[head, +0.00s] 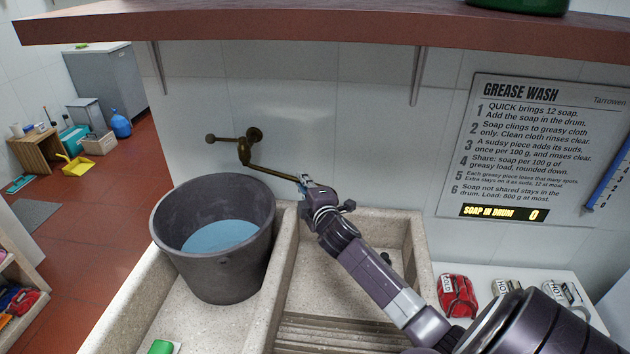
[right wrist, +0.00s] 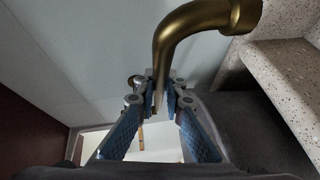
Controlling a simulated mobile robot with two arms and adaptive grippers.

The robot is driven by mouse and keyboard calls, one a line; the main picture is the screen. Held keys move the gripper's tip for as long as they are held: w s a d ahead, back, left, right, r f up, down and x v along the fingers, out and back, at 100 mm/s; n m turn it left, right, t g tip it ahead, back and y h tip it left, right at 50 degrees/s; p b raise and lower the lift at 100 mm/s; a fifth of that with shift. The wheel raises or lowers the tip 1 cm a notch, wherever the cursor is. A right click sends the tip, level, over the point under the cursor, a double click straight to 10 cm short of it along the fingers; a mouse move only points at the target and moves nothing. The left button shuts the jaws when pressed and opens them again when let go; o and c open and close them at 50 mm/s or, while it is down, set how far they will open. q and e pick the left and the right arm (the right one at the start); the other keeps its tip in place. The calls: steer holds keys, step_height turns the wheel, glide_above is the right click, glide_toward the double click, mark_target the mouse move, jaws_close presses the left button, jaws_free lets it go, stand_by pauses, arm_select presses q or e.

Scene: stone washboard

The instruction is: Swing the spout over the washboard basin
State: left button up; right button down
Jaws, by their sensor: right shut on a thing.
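The brass spout (head: 272,172) runs from the wall tap (head: 250,140) down and to the right. My right gripper (head: 303,184) is shut on the spout near its outer end. In the right wrist view the curved spout (right wrist: 190,32) comes down between the fingers of the right gripper (right wrist: 160,92). The gripper hides the spout's end in the head view. The washboard basin (head: 418,240) is the right stone compartment, with ridged slats (head: 330,335) at its front. The gripper is above the back of this basin, near the divider. My left gripper is not in view.
A dark bucket (head: 170,222) of blue water stands in the left basin, close left of the spout. A stone divider (head: 272,300) separates the basins. A reddish shelf (head: 300,30) hangs above. Red (head: 458,295) and pale packs stand at the right.

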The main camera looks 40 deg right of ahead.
steer(key=a+m+h, duration=0.1)
steer(key=s+a+m+g+h+b, duration=0.1)
steer(key=a, duration=0.1)
steer(key=shift+f+h, duration=0.1)
steer(key=shift+h, duration=0.2)
steer(key=c, duration=2)
jaws_free()
steer(key=shift+s, duration=0.1)
steer(key=v, duration=1.2)
